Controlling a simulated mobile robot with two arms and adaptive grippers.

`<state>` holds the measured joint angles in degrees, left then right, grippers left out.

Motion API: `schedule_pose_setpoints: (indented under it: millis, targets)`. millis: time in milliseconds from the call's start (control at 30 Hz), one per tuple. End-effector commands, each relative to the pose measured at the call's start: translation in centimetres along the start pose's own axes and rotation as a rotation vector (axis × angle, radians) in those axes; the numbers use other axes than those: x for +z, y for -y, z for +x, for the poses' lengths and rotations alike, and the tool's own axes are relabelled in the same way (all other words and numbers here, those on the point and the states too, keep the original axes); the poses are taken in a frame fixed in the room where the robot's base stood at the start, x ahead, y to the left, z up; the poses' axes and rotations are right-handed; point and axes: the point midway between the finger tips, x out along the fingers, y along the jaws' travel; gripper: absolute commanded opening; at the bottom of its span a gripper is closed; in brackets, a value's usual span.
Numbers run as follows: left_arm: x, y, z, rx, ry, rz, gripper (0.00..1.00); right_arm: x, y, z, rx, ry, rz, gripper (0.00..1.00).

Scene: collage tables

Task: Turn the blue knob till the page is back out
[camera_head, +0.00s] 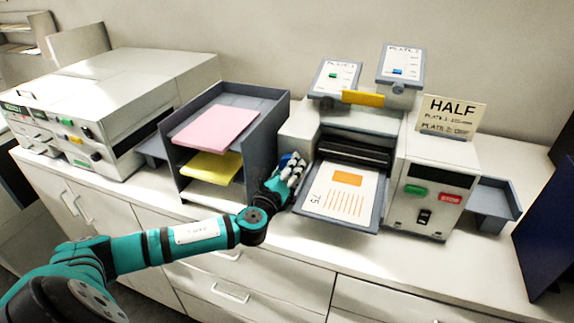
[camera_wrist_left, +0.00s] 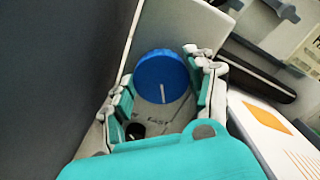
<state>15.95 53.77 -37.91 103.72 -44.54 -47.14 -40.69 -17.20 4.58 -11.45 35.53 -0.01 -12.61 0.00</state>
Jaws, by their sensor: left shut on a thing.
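The blue knob (camera_wrist_left: 161,77) with a white pointer line sits on the side panel of the printing machine, a small black knob (camera_wrist_left: 135,130) below it. My left gripper (camera_wrist_left: 163,90) has its fingers on either side of the blue knob and is shut on it. In the head view my left gripper (camera_head: 289,172) is at the machine's left side and mostly hides the knob. The white page (camera_head: 341,193), with an orange block and orange lines, lies on the machine's front tray (camera_head: 313,214), its far end near the dark roller slot. My right gripper is not shown.
A rack (camera_head: 183,185) with pink paper (camera_head: 216,128) and yellow paper (camera_head: 212,166) stands close left of my gripper. The machine's right housing has a green button (camera_head: 415,189) and a red STOP button (camera_head: 450,198). A HALF sign (camera_head: 451,113) stands on top. The counter front is clear.

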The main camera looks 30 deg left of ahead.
Motion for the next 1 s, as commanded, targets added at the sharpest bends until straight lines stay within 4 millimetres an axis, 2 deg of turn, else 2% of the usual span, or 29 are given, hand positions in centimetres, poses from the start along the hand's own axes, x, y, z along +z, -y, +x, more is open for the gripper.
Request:
schedule_pose_setpoints:
  millis: [400,933,967,1000]
  targets:
    - [-0.15,-0.01,-0.06,0.002,-0.003,0.174,0.23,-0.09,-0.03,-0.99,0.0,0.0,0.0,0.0]
    - [-0.22,-0.04,-0.06,0.001,-0.004,0.194,0.23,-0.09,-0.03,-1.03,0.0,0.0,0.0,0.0]
    - [-0.22,-0.04,-0.06,0.001,-0.004,0.193,0.59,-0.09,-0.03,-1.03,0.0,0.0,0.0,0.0]
    - [-0.22,-0.04,-0.06,0.001,-0.004,0.193,0.64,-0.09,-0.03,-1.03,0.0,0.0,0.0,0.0]
